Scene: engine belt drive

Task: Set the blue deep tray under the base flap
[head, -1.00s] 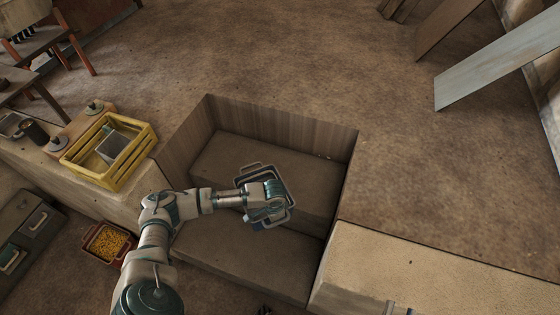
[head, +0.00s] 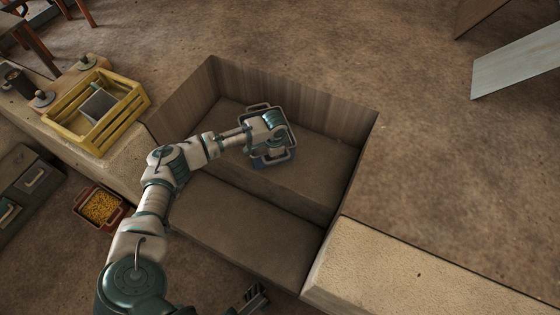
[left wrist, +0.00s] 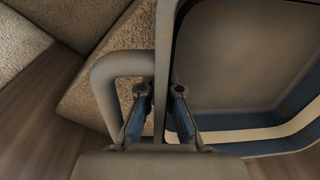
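The blue deep tray (head: 272,160) has grey rims and loop handles. It is in the sunken pit, over the far, higher step; I cannot tell whether it touches the step. My left gripper (head: 262,135) reaches down onto it from the left. In the left wrist view, the fingers of my left gripper (left wrist: 160,95) lie close on both sides of the grey bar or rim of the tray (left wrist: 250,60). A dark gripper, likely my right one (head: 255,297), shows partly at the bottom edge; its opening is unclear. I cannot identify the base flap.
Wooden walls (head: 290,95) enclose the pit's far side. A pale block (head: 410,275) stands at the lower right. A yellow crate (head: 135,95) and a red bin of yellow pieces (head: 101,208) are at left. A pale board (head: 520,60) leans at right. The near step (head: 250,230) is clear.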

